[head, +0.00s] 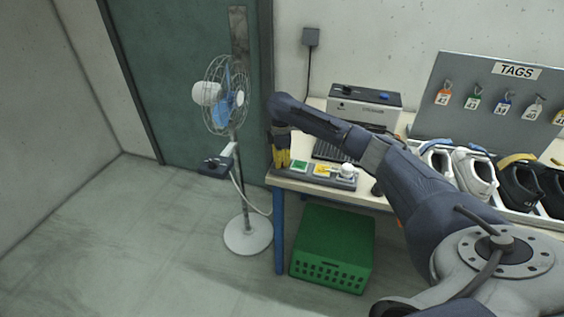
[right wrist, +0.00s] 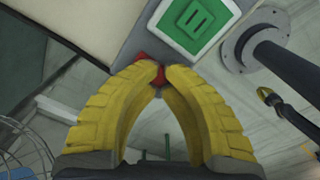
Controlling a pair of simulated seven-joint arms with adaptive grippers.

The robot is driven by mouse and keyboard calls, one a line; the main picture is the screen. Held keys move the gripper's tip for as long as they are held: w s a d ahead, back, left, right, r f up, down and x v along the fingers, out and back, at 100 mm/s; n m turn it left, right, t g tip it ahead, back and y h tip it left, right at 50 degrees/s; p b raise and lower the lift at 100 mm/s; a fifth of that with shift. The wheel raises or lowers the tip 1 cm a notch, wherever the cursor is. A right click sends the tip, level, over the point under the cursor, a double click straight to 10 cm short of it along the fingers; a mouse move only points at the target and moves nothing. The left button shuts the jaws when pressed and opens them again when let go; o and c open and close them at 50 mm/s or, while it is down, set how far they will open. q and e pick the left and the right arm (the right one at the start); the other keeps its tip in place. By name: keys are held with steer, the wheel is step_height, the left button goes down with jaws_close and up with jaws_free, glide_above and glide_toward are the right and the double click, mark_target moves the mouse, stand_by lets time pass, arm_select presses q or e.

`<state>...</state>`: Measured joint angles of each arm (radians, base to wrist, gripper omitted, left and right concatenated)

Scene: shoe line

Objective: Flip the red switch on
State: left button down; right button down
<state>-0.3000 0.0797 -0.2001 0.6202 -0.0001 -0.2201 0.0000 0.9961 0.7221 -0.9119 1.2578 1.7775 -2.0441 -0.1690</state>
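The red switch (right wrist: 150,66) shows in the right wrist view at the end of a grey strip, beside a green tile. Only a small red part shows around my fingertips. The green tile also shows in the head view (head: 299,166), on the grey control strip (head: 311,177) at the table's left front; there the switch is hidden by my gripper. My right gripper (head: 281,160) has yellow fingers pointing down at the strip's left end. Its fingertips (right wrist: 163,72) come together at the red switch; whether they pinch it or only touch it, I cannot tell.
A standing fan (head: 229,105) with a small grey box on its pole stands just left of the table. A green crate (head: 333,246) sits under the table. A grey machine (head: 363,103), a tag board (head: 470,85) and several shoes (head: 474,172) are further right. The floor at left is clear.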

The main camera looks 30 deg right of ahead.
steer(key=shift+r, duration=3.35)
